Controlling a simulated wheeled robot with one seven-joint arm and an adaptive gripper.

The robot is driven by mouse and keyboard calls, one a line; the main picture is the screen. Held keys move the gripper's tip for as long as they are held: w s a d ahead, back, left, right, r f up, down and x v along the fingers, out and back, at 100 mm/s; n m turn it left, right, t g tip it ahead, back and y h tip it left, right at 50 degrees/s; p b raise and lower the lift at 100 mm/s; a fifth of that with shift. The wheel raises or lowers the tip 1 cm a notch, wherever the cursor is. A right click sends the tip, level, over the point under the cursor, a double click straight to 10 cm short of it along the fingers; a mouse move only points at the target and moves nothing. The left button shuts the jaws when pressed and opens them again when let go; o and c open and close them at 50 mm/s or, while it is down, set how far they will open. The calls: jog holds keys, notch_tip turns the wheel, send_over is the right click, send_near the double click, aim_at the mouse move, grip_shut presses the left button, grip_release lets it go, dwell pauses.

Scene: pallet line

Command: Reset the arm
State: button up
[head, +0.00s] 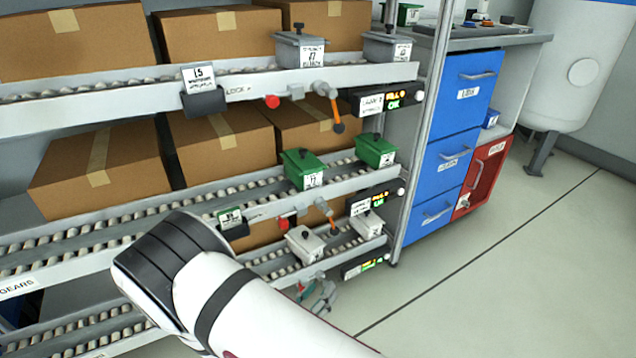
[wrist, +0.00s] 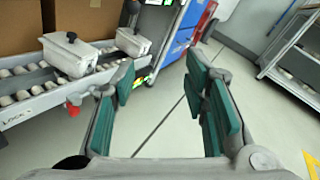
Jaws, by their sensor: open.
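My arm crosses the lower middle of the head view, in front of a flow rack. My gripper (head: 322,294) shows small beyond the arm there, near the lower rack lane. In the wrist view my gripper (wrist: 165,95) has its two green-padded fingers spread wide apart. Nothing is between them but a view of the floor. A white lidded bin (wrist: 70,53) and a second white bin (wrist: 133,41) sit on the lane to the left of the fingers, apart from them.
The rack holds cardboard boxes (head: 225,140), green bins (head: 303,168) and grey bins (head: 300,48). A blue drawer cabinet (head: 467,92) and red cabinet (head: 484,176) stand right of it. Open floor (head: 500,270) lies at right. Another rack (wrist: 296,58) shows in the wrist view.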

jog(key=d+r+m+g+h, duration=0.2)
jog(key=d+r+m+g, duration=0.1)
jog(key=d+r+m, duration=0.3)
jog(key=d+r+m+g+h, duration=0.3)
jog(key=r+m, duration=0.1)
jog(key=r, duration=0.5)
jog(key=s+d+r+m+g+y, duration=0.1)
jog(key=s+d+r+m+g, duration=0.7)
jog(key=d+r, duration=0.35)
jog(key=s+d+r+m+g+y, duration=0.35)
jog(key=s+r+m+y, duration=0.2)
jog(key=s+m, duration=0.45)
jog(key=s+a+r+m+t+y, duration=0.1)
jog(key=s+a+m+t+y, duration=0.2)
jog(key=s, duration=0.4)
jog(key=s+a+r+m+t+y, duration=0.1)
jog(key=s+a+r+m+y, duration=0.2)
jog(key=s, duration=0.4)
notch_tip(320, 180, up, 38)
jog(key=d+t+y+p, duration=0.1)
jog(key=t+p, duration=0.2)
jog(key=p, duration=3.4)
jog(key=shift+w+d+p, duration=0.15)
jog(key=shift+p, duration=0.25)
